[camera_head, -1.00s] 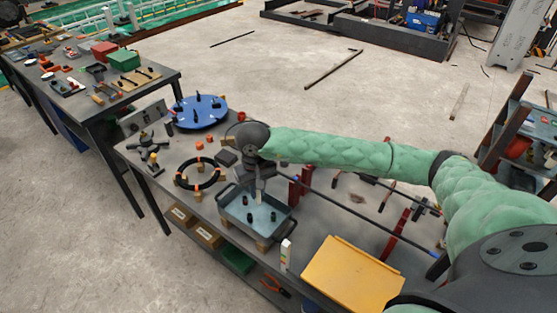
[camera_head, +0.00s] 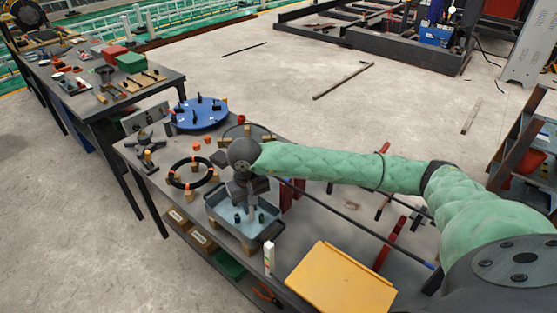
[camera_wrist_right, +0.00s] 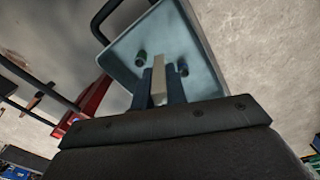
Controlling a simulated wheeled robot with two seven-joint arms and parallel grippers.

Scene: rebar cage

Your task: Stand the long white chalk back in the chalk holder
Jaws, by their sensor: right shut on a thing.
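My right gripper (camera_head: 252,200) is over the blue-grey tray (camera_head: 222,223) on the near bench. In the right wrist view, its two dark fingers (camera_wrist_right: 160,84) are shut on a pale, upright piece that looks like the long white chalk (camera_wrist_right: 158,78). The chalk's lower end points down toward the tray (camera_wrist_right: 122,52); I cannot tell whether it touches the tray floor. Two short dark pieces with coloured ends, one on the left (camera_wrist_right: 140,56) and one on the right (camera_wrist_right: 182,66), stand in the tray. I cannot clearly make out a chalk holder. My left gripper is not in view.
A slim white block (camera_head: 268,257) stands at the bench's front edge, beside a yellow panel (camera_head: 328,283). A black ring (camera_head: 190,173) and a blue round plate (camera_head: 200,114) lie farther left and back. Red clamps and dark bars lie to the right of the tray.

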